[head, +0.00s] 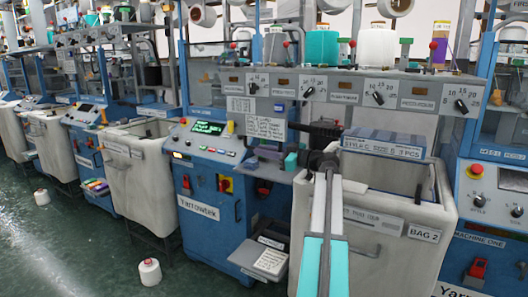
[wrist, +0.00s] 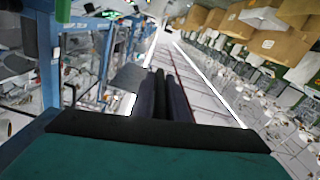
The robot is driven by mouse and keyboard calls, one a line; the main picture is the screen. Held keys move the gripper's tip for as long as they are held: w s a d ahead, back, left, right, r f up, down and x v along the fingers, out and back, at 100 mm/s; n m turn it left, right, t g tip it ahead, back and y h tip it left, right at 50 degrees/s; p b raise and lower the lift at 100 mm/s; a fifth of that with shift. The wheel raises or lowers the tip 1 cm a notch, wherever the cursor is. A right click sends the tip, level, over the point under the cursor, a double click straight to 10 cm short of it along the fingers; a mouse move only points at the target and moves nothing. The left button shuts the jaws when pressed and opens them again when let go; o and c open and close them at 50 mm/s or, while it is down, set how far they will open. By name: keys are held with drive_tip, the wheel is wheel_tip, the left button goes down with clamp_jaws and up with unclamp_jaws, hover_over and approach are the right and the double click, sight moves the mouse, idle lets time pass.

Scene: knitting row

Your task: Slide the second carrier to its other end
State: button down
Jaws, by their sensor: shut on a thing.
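My gripper (head: 323,160) is at the front of the middle knitting machine, under the grey panel with knobs (head: 350,88). In the wrist view its two dark fingers (wrist: 162,95) are close together, with a narrow dark piece (wrist: 161,90) between them. I take this piece for part of a carrier; most of it is hidden by the fingers, and I cannot tell which carrier it is. A dark bar (head: 326,129) runs just above my gripper. A small teal block (head: 291,161) is just left of the gripper.
A white bin labelled BAG 2 (head: 440,205) stands below and right of my gripper, with a blue labelled stack (head: 385,137) above it. A blue control cabinet (head: 200,215) stands left. Cones (head: 377,47) stand on top.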

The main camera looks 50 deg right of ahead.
drive_tip(key=shift+a+f, duration=0.2)
drive_tip(key=shift+f, duration=0.1)
drive_tip(key=c, duration=1.8)
unclamp_jaws()
drive_tip(key=shift+r, duration=0.1)
drive_tip(key=shift+o, duration=0.2)
drive_tip(key=shift+r, duration=0.1)
drive_tip(key=shift+d, duration=0.1)
drive_tip(key=v, duration=1.4)
drive_tip(key=shift+b, duration=0.35)
